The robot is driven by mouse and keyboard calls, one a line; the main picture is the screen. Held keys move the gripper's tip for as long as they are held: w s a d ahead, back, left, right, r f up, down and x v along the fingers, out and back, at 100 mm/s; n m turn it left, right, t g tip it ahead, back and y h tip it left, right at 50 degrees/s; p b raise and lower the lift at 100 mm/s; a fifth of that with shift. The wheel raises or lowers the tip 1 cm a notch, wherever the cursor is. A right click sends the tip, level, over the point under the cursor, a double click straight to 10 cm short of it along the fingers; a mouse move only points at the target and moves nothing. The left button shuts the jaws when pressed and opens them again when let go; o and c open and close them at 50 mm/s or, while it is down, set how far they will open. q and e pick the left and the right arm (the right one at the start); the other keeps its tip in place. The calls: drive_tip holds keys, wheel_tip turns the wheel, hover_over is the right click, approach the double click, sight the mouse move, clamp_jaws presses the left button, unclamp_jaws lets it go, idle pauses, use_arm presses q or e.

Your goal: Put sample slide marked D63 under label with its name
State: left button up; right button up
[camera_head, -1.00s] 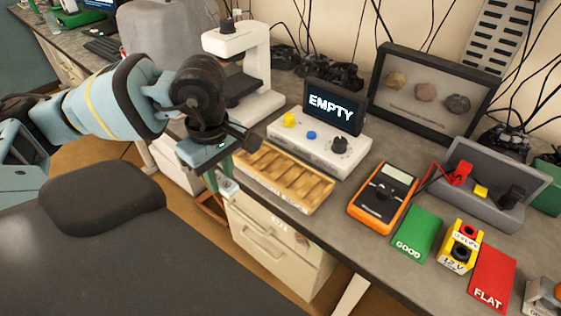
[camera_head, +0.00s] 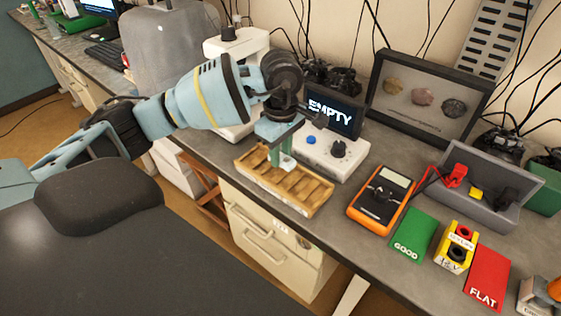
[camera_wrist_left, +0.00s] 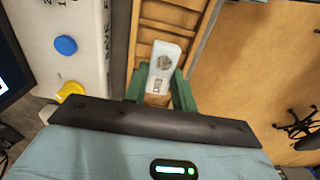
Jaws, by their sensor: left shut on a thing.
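My left gripper (camera_head: 281,158) is above the left-middle part of the wooden slotted tray (camera_head: 318,203). It is shut on a pale sample slide (camera_head: 287,163), held roughly upright over the tray. In the left wrist view, the slide (camera_wrist_left: 165,62) sits between the green fingers and shows a grey round spot and small dark print that I cannot read with certainty. The tray (camera_wrist_left: 190,18) shows beneath it. Whether the slide touches the tray is unclear. My right gripper is not in view.
Behind the tray is a white device with an EMPTY screen (camera_head: 334,116) and a blue button (camera_head: 311,140). An orange multimeter (camera_head: 381,199) lies to the right, with a green GOOD card (camera_head: 412,235) and red FLAT card (camera_head: 488,278) beyond. A white microscope (camera_head: 236,44) stands behind the arm.

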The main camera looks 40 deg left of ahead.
use_arm(q)
drive_tip(key=shift+f, duration=1.75)
drive_tip(key=shift+f, duration=0.2)
drive_tip(key=o, duration=1)
drive_tip(key=shift+r, duration=0.15)
wheel_tip(320, 180, up, 12)
drive_tip(key=shift+r, duration=0.1)
